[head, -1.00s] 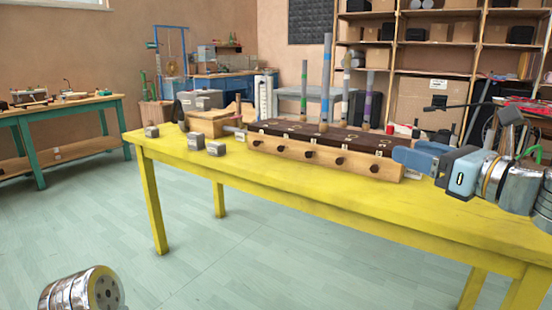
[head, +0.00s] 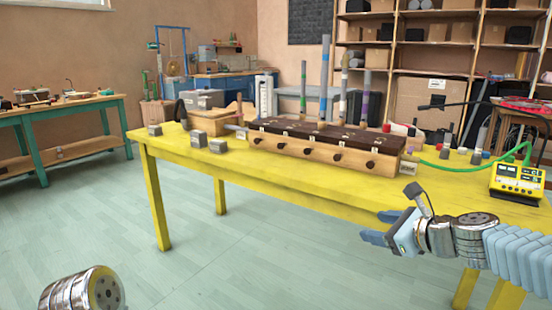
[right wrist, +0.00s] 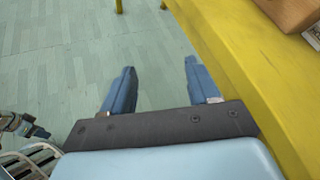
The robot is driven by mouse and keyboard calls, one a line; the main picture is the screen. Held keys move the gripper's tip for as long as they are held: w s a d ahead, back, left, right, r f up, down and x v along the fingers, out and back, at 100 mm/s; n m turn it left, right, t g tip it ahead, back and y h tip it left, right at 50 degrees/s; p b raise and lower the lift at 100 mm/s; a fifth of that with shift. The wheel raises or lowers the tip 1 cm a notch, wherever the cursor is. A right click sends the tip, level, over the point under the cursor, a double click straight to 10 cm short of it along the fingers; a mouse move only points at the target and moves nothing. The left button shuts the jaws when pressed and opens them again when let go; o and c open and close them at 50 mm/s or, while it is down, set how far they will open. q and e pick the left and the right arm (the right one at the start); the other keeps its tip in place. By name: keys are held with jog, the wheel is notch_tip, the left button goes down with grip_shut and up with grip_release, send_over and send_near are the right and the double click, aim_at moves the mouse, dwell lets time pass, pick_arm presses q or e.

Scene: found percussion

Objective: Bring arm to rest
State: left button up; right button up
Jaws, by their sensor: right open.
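My right gripper (head: 376,227) is in front of the yellow table's (head: 240,176) front edge, over the floor, with its fingers pointing left in the head view. In the right wrist view its two blue fingers (right wrist: 158,88) are spread apart with only floor between them. It holds nothing. The table edge (right wrist: 235,85) runs close along the right finger in that view. At the bottom left of the head view is a round metal joint of mine (head: 82,292). My left gripper does not show.
A wooden box with a dark top and several knobs (head: 320,152) stands on the table, with upright tubes (head: 326,80) behind it. Small grey blocks (head: 198,139) sit at the left. A yellow meter (head: 517,180) with a green cable stands at the right. The floor at front left is clear.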

jog(key=s+a+f+n+g+h, duration=0.25)
jog(key=f+n, duration=0.25)
jog(key=f, duration=1.1)
jog(key=s+a+f+n+g+h, duration=0.1)
jog(key=s+f+n+g, duration=0.3)
jog(key=f, duration=1.2)
jog(key=s+a+f+n+g, duration=0.2)
jog(key=s+a+f+n, duration=0.1)
jog(key=s+f+n, duration=0.4)
jog(key=s+a+f+n+g+y+p, duration=0.1)
jog(key=s+a+f+n, duration=0.3)
jog(key=s+f+n, duration=0.4)
jog(key=shift+s+a+f+g, duration=0.3)
jog(key=shift+s+f+g, duration=0.4)
jog(key=shift+s, duration=0.55)
